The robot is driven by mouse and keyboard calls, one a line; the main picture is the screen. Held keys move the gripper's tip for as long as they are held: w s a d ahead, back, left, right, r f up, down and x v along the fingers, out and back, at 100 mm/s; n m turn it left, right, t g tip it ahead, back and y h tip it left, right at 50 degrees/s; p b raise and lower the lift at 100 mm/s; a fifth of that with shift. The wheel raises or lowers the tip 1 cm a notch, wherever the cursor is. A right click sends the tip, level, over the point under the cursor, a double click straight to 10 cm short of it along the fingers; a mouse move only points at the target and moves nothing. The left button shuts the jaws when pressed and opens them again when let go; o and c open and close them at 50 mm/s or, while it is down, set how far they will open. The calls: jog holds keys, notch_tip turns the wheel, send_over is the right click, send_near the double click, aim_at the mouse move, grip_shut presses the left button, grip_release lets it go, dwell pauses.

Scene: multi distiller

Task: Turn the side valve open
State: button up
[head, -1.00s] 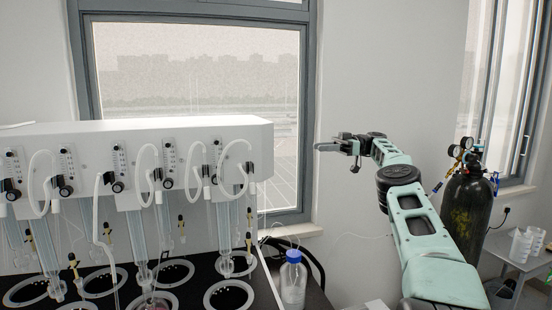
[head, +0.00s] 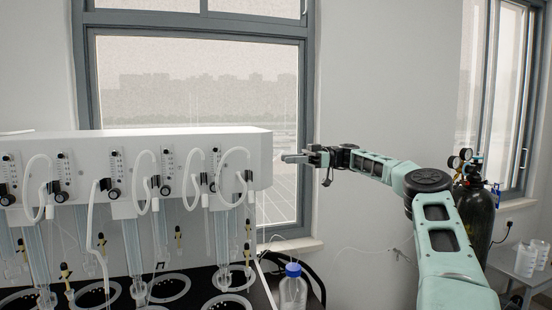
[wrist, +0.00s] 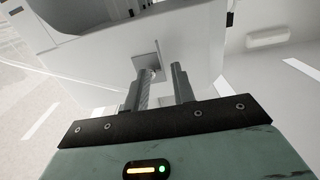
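The white distiller housing (head: 150,150) stands at the left in the head view. Its side panel fills the upper part of the wrist view (wrist: 105,60). A small grey square plate (wrist: 146,53) is on that panel, with a short stub near its lower edge. It looks like the side valve, but its handle shape and position are unclear. My gripper (wrist: 165,70) points at the panel with its two fingers apart and nothing seen held between them. The left fingertip overlaps the plate's lower edge in the picture; contact cannot be told. In the head view my gripper (head: 284,158) is just right of the housing's end.
A blue-capped bottle (head: 292,290) stands below my gripper at the bench's right end. Flowmeters and white hoses line the housing's front. A dark gas cylinder (head: 478,215) with gauges stands at the right. The wall and window lie behind my arm.

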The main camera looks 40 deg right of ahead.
jog(key=shift+p+x, duration=0.75)
jog(key=shift+x, duration=1.85)
grip_shut()
